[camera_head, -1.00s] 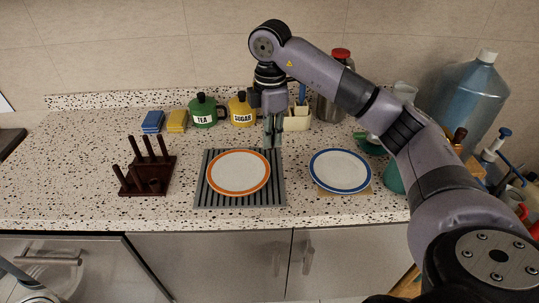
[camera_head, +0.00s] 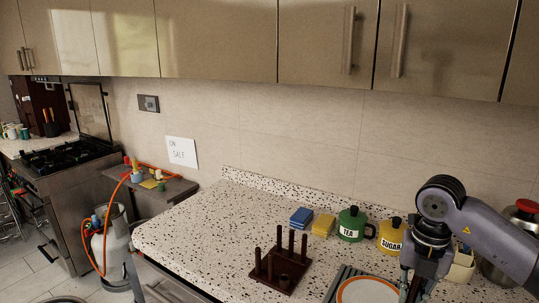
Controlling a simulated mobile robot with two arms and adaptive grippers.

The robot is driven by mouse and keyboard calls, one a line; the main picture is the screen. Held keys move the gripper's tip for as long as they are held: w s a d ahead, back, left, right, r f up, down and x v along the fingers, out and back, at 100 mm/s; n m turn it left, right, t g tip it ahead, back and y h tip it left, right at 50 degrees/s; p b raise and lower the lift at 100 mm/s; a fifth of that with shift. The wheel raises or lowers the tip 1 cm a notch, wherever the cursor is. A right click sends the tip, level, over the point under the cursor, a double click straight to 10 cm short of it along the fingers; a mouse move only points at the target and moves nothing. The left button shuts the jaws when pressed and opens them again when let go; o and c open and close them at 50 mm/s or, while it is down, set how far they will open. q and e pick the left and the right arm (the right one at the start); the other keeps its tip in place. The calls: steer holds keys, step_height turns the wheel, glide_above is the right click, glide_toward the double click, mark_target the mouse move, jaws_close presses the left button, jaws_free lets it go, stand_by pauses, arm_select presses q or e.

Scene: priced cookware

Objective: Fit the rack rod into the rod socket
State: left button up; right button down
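The dark brown wooden rack (camera_head: 283,272) stands on the speckled counter, left of the striped mat. Several upright rods rise from its base, three of them along the back. A short stub (camera_head: 284,282) at its front looks like the rod socket; its opening is too small to make out. No loose rod can be made out. My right gripper (camera_head: 411,290) points down over the plate and mat area, right of the rack and apart from it. Its fingertips are small and partly cut off by the bottom edge, so its opening is unclear. My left gripper is out of view.
Behind the rack stand blue (camera_head: 301,217) and yellow (camera_head: 323,225) sponges, a green TEA pot (camera_head: 352,223) and a yellow SUGAR pot (camera_head: 391,236). An orange-rimmed plate (camera_head: 367,292) lies on the striped mat (camera_head: 335,288). The counter (camera_head: 205,232) left of the rack is clear.

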steer(key=s+a+f+m, duration=0.3)
steer(key=s+m, duration=0.3)
steer(key=m, duration=0.9)
steer(key=s+a+f+m, duration=0.4)
steer(key=s+a+m, duration=0.2)
steer(key=m, duration=0.9)
steer(key=shift+s+a+f+m+b, duration=0.15)
steer(key=shift+s+f+m+b, duration=0.15)
steer(key=shift+m+b, duration=0.1)
